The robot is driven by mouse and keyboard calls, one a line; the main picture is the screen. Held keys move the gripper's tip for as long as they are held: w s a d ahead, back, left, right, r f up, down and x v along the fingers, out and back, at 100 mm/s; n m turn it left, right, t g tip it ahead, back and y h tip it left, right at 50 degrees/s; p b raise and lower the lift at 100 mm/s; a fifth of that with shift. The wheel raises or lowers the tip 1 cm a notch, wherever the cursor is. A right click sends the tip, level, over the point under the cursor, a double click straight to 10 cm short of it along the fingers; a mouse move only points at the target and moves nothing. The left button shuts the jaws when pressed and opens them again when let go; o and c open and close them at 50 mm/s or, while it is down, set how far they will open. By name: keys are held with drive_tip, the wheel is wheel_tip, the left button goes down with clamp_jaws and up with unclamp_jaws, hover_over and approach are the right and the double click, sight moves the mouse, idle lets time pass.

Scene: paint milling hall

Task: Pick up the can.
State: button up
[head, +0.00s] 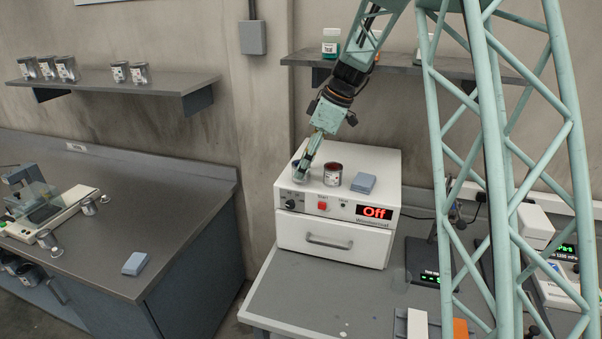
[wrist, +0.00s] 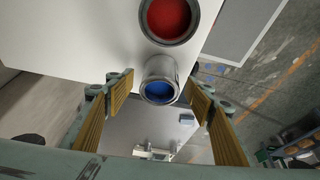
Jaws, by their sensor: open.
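Two small open metal cans stand on top of the white oven. One holds blue paint; this blue can (wrist: 160,68) lies between my finger pads in the wrist view, close to the oven's edge. In the head view my gripper mostly hides this can (head: 297,165). The other can holds red paint; this red can (head: 333,174) stands just right of my gripper, and it also shows at the top of the wrist view (wrist: 168,18). My gripper (head: 306,162) is open and points down at the blue can, with visible gaps on both sides (wrist: 160,84).
A blue-grey block (head: 363,183) lies on the white oven (head: 330,219), whose display reads Off. Several cans stand on the left wall shelf (head: 120,84). A shelf (head: 390,62) with jars is behind my arm. The grey bench (head: 310,287) is mostly clear in front.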

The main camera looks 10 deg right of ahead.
drive_tip(key=shift+x, duration=1.2)
drive_tip(key=shift+c, duration=0.7)
drive_tip(key=c, duration=0.8)
